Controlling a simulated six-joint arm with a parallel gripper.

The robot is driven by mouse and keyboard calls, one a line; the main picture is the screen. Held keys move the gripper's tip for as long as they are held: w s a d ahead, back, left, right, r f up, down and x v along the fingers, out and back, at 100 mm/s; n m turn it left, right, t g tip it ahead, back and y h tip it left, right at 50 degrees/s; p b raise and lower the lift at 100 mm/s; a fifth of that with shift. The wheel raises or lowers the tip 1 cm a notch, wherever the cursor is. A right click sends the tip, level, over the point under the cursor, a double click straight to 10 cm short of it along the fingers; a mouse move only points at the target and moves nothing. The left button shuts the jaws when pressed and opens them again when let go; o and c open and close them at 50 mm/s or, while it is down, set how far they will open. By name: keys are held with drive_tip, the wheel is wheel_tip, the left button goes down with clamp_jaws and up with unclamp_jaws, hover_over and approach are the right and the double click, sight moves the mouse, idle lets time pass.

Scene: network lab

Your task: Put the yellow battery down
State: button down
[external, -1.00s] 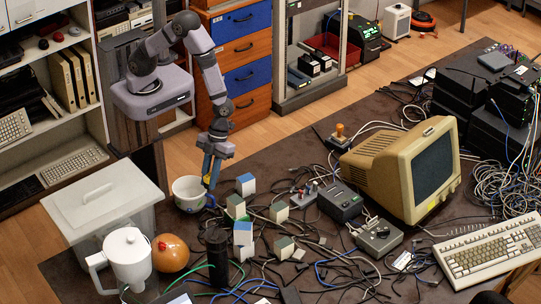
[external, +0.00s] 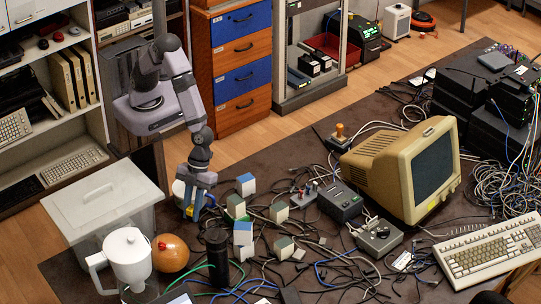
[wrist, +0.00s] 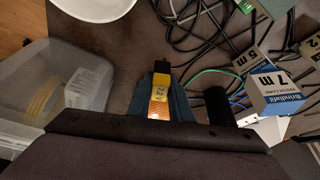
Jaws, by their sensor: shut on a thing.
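The yellow battery (wrist: 160,94) is between the blue fingers of my gripper (wrist: 168,90) in the wrist view, with dark print on its yellow side. My gripper (external: 194,207) is shut on it and points down, low over the dark mat. In the external view a small yellow patch of the battery (external: 188,211) shows at the fingertips. I cannot tell whether it touches the mat.
A white bowl (wrist: 98,8) is close by, mostly hidden behind my gripper in the external view. Small labelled boxes (external: 243,233) and cables lie to the right. A black cylinder (external: 217,246), an orange round object (external: 170,253), a white jug (external: 128,258) and a lidded bin (external: 105,205) are near.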

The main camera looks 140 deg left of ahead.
drive_tip(key=shift+f+b, duration=0.8)
drive_tip(key=shift+f, duration=3.25)
drive_tip(key=shift+f, duration=0.1)
drive_tip(key=c, duration=1.6)
unclamp_jaws()
